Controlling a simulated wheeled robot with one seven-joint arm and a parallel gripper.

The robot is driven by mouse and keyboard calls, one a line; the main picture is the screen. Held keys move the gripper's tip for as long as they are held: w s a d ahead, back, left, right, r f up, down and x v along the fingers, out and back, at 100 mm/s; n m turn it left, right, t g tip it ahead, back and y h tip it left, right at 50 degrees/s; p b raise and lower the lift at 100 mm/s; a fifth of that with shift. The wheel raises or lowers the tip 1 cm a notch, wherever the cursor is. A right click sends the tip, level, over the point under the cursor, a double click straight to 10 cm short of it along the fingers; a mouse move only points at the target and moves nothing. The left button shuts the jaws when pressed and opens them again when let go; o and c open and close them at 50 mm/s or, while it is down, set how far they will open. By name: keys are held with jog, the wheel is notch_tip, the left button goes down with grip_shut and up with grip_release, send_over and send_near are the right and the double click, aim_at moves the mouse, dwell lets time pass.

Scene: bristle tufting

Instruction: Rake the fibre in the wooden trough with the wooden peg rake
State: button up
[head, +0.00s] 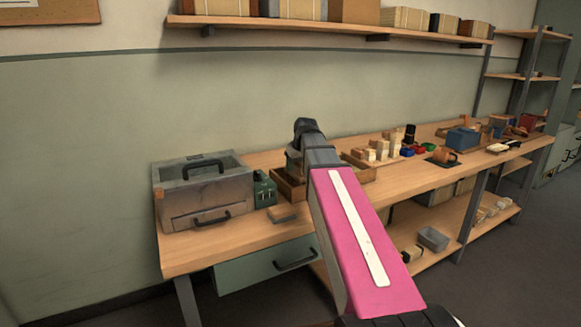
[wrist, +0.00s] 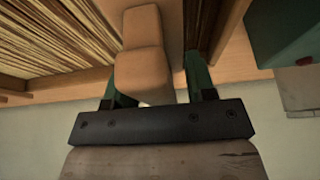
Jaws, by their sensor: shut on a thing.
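The wooden trough (head: 288,187) stands on the bench, largely hidden behind my arm in the head view. In the wrist view, pale straw-coloured fibre (wrist: 45,40) lies in long strands inside it at the upper left. My gripper (wrist: 156,78) is shut on the wooden peg rake (wrist: 143,65), with a dark green finger on each side of its light wooden body. The rake is over or beside the fibre; its pegs are hidden, so I cannot tell whether they touch it. In the head view the jaws and rake are hidden behind my arm.
A green canister (head: 264,190) and a grey metal box (head: 203,192) stand left of the trough. Small wooden blocks and coloured pieces (head: 384,149) lie to its right. A shelf (head: 340,30) runs along the wall above. The bench's front left is mostly clear.

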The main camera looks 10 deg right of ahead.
jog(key=w+d, duration=0.2)
jog(key=d, duration=0.6)
jog(key=w+d, duration=0.3)
jog(key=d, duration=0.5)
jog(key=w+d, duration=0.3)
jog(key=d, duration=0.5)
jog(key=shift+d, duration=0.35)
jog(key=shift+s+a, duration=0.25)
jog(key=shift+a, duration=0.45)
jog(key=shift+s+a, duration=0.2)
jog(key=shift+a, duration=0.5)
jog(key=shift+d, duration=0.1)
jog(key=shift+w+d, duration=0.25)
jog(key=shift+d, duration=0.4)
jog(key=shift+w+d, duration=0.2)
jog(key=shift+d, duration=0.4)
jog(key=s+a, duration=0.3)
jog(key=a, duration=0.6)
jog(key=s+a, duration=0.3)
jog(key=a, duration=0.6)
jog(key=s+a, duration=0.3)
jog(key=a, duration=0.6)
jog(key=shift+a, duration=0.3)
